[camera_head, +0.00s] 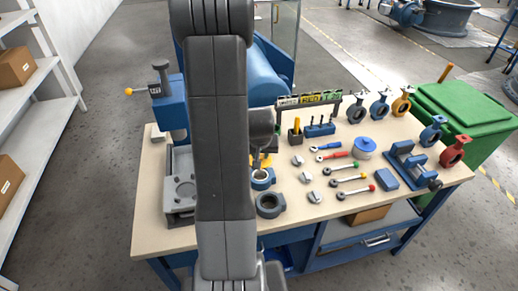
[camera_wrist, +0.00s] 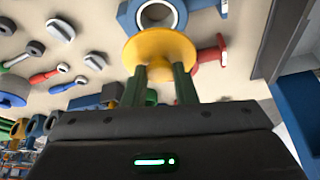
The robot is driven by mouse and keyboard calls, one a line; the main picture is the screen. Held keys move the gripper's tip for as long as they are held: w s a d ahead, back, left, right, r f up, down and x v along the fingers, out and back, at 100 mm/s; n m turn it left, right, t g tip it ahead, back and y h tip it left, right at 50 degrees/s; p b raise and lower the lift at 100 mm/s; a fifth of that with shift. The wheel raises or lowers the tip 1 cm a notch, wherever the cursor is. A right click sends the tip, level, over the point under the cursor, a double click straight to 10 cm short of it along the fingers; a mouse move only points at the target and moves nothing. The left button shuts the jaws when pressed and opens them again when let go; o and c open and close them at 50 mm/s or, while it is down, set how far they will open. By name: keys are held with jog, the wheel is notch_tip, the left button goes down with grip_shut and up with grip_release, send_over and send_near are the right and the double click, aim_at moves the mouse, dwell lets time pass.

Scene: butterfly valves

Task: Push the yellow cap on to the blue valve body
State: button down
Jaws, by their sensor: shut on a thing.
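The yellow cap (camera_wrist: 160,45) is a round disc held between the two green fingers of my gripper (camera_wrist: 162,76) in the wrist view. In the head view a little of the yellow cap (camera_head: 266,160) shows beside my arm. The blue valve body (camera_wrist: 154,14), with a pale ring around its bore, lies just beyond the cap in the wrist view. In the head view the blue valve body (camera_head: 262,183) sits on the bench, right of my arm. The cap overlaps its edge in the picture; I cannot tell if they touch. My arm hides most of my gripper there.
A dark ring-shaped body (camera_head: 270,205) sits in front of the blue valve body on the bench (camera_head: 320,220). A grey-blue press (camera_head: 180,185) stands left. A red part (camera_wrist: 212,55) shows beside the cap.

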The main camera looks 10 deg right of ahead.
jog(key=shift+f+b, duration=2.2)
jog(key=shift+f, duration=0.45)
jog(key=shift+f+b, duration=0.15)
jog(key=shift+b, duration=0.6)
jog(key=shift+f+b, duration=0.95)
dwell(1.1)
jog(key=shift+r, duration=0.2)
dwell(0.5)
jog(key=c, duration=1.1)
grip_release()
jog(key=shift+r, duration=0.1)
jog(key=shift+r+p, duration=2.2)
jog(key=shift+r, duration=1.2)
